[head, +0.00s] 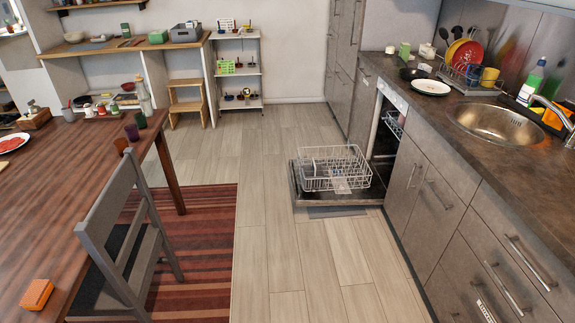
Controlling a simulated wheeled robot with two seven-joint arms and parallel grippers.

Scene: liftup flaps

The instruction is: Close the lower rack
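The lower rack (335,172) is a white wire basket. It is pulled out of the dishwasher and sits over the lowered dishwasher door (312,199), in the middle of the head view. The rack looks mostly empty; a small pale item (342,186) shows at its front side. The open dishwasher (391,110) stands in the counter row to the right of the rack, and part of an upper rack (394,124) shows inside. Neither of my grippers is in view.
The counter with grey drawers (470,255) runs along the right. The wood floor (290,250) in front of the door is clear.

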